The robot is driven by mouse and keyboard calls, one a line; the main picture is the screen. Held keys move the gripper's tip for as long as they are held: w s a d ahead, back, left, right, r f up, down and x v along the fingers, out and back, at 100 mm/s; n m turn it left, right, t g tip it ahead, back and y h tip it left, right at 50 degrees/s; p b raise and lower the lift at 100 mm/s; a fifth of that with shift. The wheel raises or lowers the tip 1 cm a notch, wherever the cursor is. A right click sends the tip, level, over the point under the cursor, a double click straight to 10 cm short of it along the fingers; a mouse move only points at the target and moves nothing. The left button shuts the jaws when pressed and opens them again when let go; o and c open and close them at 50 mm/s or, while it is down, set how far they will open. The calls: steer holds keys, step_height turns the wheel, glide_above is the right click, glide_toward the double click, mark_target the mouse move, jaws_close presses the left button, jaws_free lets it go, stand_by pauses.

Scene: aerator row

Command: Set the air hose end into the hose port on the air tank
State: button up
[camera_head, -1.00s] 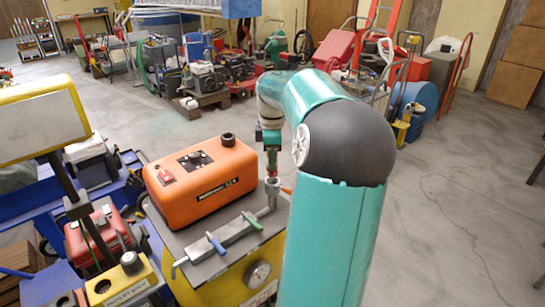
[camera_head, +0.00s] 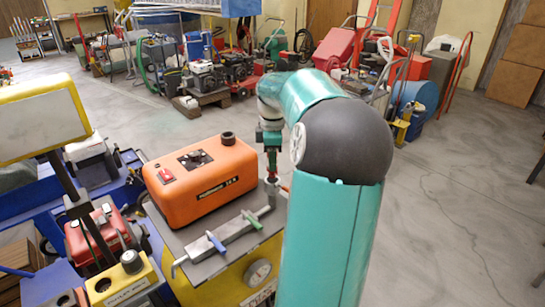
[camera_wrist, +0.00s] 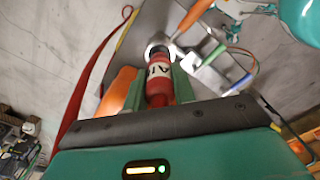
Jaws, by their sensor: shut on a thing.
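My gripper (camera_wrist: 158,84) is shut on the air hose end, a red cylinder with white lettering (camera_wrist: 158,72), in the wrist view. Its far tip points at a round metal hose port (camera_wrist: 157,49). The tip overlaps the port in this view, and I cannot tell how deep it sits. In the head view my gripper (camera_head: 271,160) hangs upright just above the port (camera_head: 271,186), at the right end of a grey metal manifold. The manifold (camera_head: 228,235) lies on the grey-topped yellow tank body (camera_head: 225,285), in front of the orange unit (camera_head: 200,180).
Blue (camera_head: 216,242) and green (camera_head: 251,219) valve handles stick up from the manifold. A red hose (camera_wrist: 88,80) loops at the left in the wrist view. A yellow-framed panel (camera_head: 40,120) and a red machine (camera_head: 95,230) stand at the left. Floor at the right is clear.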

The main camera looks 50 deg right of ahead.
steer(key=shift+f, duration=1.85)
steer(key=o, duration=1.1)
step_height(320, 180, up, 14)
steer(key=shift+f, duration=0.1)
